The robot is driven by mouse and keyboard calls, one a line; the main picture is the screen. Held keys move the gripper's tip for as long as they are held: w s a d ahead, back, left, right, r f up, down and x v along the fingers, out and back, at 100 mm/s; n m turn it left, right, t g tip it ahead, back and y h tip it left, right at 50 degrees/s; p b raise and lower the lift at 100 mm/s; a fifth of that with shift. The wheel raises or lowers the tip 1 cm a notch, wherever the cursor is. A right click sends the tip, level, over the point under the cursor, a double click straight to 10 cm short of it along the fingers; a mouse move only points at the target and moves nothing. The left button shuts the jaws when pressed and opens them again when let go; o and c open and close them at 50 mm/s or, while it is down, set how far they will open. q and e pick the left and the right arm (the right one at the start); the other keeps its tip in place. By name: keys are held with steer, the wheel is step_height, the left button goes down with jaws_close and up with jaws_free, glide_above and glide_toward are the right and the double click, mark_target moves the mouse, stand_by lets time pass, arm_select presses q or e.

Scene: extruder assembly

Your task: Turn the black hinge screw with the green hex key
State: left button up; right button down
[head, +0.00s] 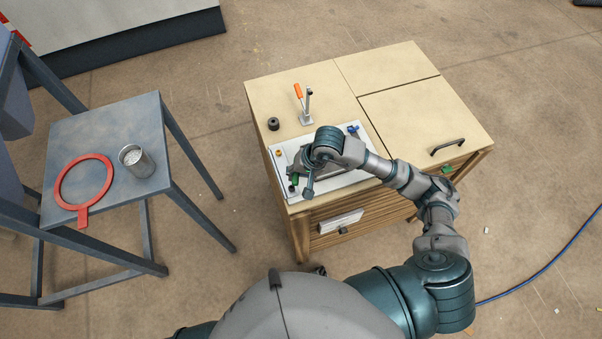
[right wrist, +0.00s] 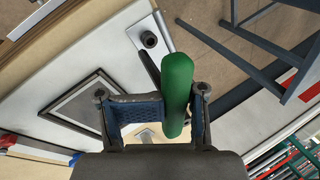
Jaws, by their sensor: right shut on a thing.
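The green hex key (right wrist: 177,92) is held between the blue pads of my right gripper (right wrist: 168,110) in the right wrist view. A dark shaft runs from beside the green handle up toward a black round screw (right wrist: 149,39), which sits on a silver plate. I cannot tell whether the key touches the screw. In the head view a bit of the green key (head: 295,179) shows at the left edge of the white board, beside my right gripper (head: 308,184). My right forearm hides much of the board. My left gripper is not in view.
The white board (head: 281,158) lies on a wooden cabinet (head: 390,70). A toggle clamp with an orange handle (head: 299,91) and a black cylinder (head: 273,124) stand behind it. A grey side table (head: 118,112) at left holds a red ring (head: 62,181) and a metal cup (head: 137,162).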

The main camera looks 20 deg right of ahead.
steer(key=a, duration=0.4)
steer(key=shift+r, duration=0.1)
steer(key=shift+d, duration=0.7)
steer(key=shift+a, duration=0.35)
steer(key=shift+a+b, duration=0.3)
steer(key=shift+b, duration=0.1)
steer(key=shift+d+b, duration=0.35)
steer(key=shift+d, duration=1.1)
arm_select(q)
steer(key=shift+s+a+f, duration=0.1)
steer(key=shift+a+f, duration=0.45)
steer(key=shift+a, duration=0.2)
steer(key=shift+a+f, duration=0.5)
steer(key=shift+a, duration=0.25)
arm_select(e)
steer(key=shift+a, duration=0.85)
